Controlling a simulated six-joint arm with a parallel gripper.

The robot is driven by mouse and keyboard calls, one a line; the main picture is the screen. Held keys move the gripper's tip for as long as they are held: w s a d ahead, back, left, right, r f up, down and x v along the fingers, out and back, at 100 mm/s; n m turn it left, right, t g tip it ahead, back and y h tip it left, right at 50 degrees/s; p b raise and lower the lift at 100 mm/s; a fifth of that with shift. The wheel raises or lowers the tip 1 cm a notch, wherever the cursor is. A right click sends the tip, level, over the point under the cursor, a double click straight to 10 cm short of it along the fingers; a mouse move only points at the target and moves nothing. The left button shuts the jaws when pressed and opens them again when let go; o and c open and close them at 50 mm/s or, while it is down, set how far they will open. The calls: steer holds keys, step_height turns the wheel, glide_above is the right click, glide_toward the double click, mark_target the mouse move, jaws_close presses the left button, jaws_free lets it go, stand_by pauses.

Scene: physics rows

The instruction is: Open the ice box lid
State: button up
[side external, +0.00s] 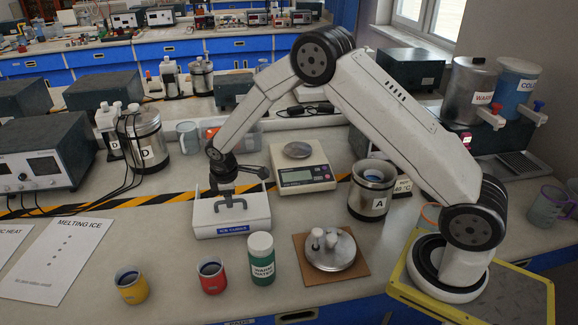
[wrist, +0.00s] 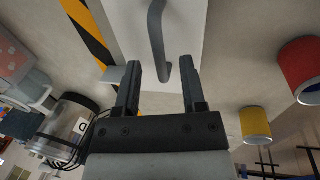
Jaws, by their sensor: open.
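The white ice box (side external: 255,222) stands on the bench with a blue "ICE CUBES" label on its front. Its lid (wrist: 190,20) lies flat on top and looks shut. A grey bar handle (wrist: 157,35) is on the lid. My gripper (wrist: 160,64) is open above the lid, with the near end of the handle showing between its fingers in the wrist view. I cannot tell whether the fingers touch the handle. In the side external view, my gripper (side external: 227,185) points down at the lid and partly hides the handle.
A yellow cup (side external: 132,289), a red cup (side external: 211,278) and a green-labelled warm water bottle (side external: 261,262) stand in front of the box. Sheets of paper (side external: 55,258) lie at left.

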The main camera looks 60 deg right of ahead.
steer(key=shift+w+d+f, duration=0.1)
steer(key=shift+f, duration=0.4)
jaws_close()
stand_by(1.2)
